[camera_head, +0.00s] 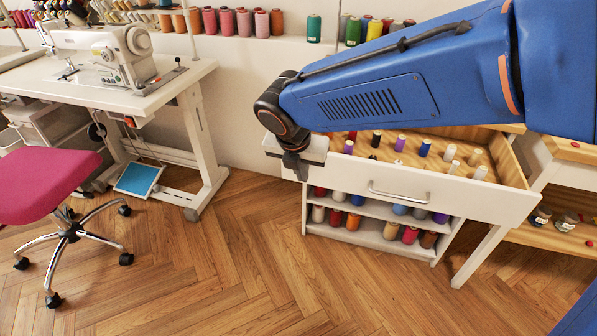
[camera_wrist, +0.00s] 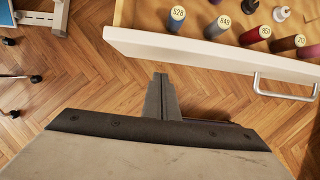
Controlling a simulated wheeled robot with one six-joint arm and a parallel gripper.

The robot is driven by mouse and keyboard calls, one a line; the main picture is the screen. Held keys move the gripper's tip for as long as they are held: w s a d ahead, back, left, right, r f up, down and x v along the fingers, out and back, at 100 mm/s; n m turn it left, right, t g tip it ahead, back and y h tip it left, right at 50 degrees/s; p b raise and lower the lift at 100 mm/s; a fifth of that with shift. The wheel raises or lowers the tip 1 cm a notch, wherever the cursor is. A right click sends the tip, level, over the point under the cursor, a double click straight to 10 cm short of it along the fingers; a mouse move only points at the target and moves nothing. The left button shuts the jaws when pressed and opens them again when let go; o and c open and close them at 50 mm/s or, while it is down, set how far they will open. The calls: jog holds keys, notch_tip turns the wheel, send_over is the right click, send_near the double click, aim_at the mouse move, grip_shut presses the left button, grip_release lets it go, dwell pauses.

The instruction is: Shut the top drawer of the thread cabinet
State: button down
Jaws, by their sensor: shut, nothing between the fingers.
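The thread cabinet (camera_head: 445,242) is white and stands right of centre in the head view. Its top drawer (camera_head: 430,207) is pulled out, with several thread spools standing inside and a metal bar handle (camera_head: 400,195) on its front. In the wrist view the drawer front (camera_wrist: 200,50) runs across the top, with the handle (camera_wrist: 285,90) at the right. My gripper (camera_head: 296,168) is shut and empty, pointing down near the left end of the drawer front. In the wrist view its fingers (camera_wrist: 162,95) are together, in front of the drawer front. Whether they touch it I cannot tell.
Open shelves below the drawer hold several spools (camera_head: 354,221). A sewing table (camera_head: 130,95) and a pink stool (camera_head: 45,185) stand at the left. A wooden shelf unit (camera_head: 565,235) is at the right. The floor (camera_head: 250,270) before the cabinet is clear.

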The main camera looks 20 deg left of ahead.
jog(key=shift+w, duration=1.05)
jog(key=w, duration=2.6)
jog(key=shift+w+r, duration=0.15)
jog(key=shift+w, duration=0.35)
jog(key=shift+w+r, duration=0.1)
